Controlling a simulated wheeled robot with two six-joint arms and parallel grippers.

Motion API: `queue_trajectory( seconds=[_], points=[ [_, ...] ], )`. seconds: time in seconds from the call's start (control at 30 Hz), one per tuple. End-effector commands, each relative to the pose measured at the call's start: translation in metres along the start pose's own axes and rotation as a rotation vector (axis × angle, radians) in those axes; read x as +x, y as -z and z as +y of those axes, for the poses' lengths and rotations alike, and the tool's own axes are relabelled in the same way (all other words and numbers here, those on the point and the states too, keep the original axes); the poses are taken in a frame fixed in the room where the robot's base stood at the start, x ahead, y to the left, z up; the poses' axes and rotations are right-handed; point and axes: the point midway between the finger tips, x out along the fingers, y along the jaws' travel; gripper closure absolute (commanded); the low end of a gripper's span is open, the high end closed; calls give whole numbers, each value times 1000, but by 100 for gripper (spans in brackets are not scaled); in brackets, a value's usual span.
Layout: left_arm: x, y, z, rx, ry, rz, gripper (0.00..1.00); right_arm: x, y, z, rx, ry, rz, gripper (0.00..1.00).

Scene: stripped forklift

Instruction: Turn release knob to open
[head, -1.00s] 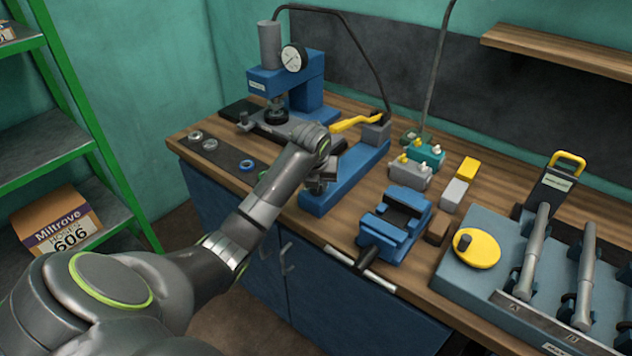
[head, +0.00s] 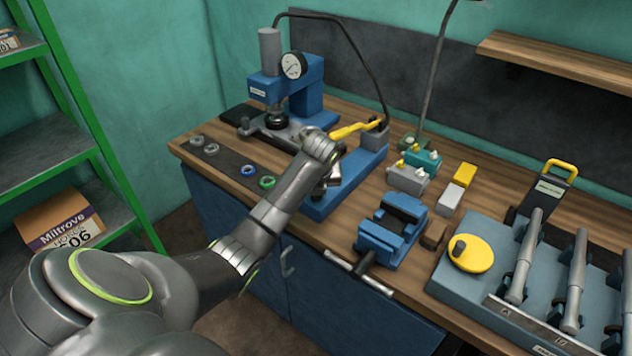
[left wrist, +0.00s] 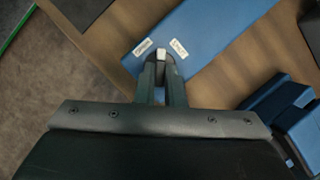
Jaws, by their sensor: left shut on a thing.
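The release knob (left wrist: 161,54) shows as a small pale piece at the end of the blue pump base (left wrist: 205,35), between two white labels whose words are too small to read. My left gripper (left wrist: 161,66) is shut on the knob, its two dark fingers either side of it. In the head view, the blue pump base (head: 345,185) with its yellow lever (head: 355,130) lies on the bench. My left gripper (head: 321,189) is at its near end, and my wrist hides the knob there. My right gripper is in neither view.
A blue press (head: 310,95) with a gauge stands behind my arm. A blue vise (head: 390,228) stands to the right. Farther right is a grey fixture (head: 440,282) with a yellow disc (head: 471,254).

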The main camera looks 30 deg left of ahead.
Motion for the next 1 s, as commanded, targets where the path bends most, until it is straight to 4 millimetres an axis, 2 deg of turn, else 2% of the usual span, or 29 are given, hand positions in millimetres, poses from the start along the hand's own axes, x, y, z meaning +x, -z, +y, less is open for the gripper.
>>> queue_trajectory(
  seconds=[0.03,0.4,0.63,1.0],
  points=[
    [-7,-2,-1,-39,-17,3,100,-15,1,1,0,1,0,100],
    [-6,-4,-6,-362,-151,0,100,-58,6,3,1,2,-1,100],
    [-3,-5,-8,-541,-224,-3,100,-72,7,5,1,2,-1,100],
    [0,-6,-9,-723,-297,-3,100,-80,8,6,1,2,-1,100]
  ],
)
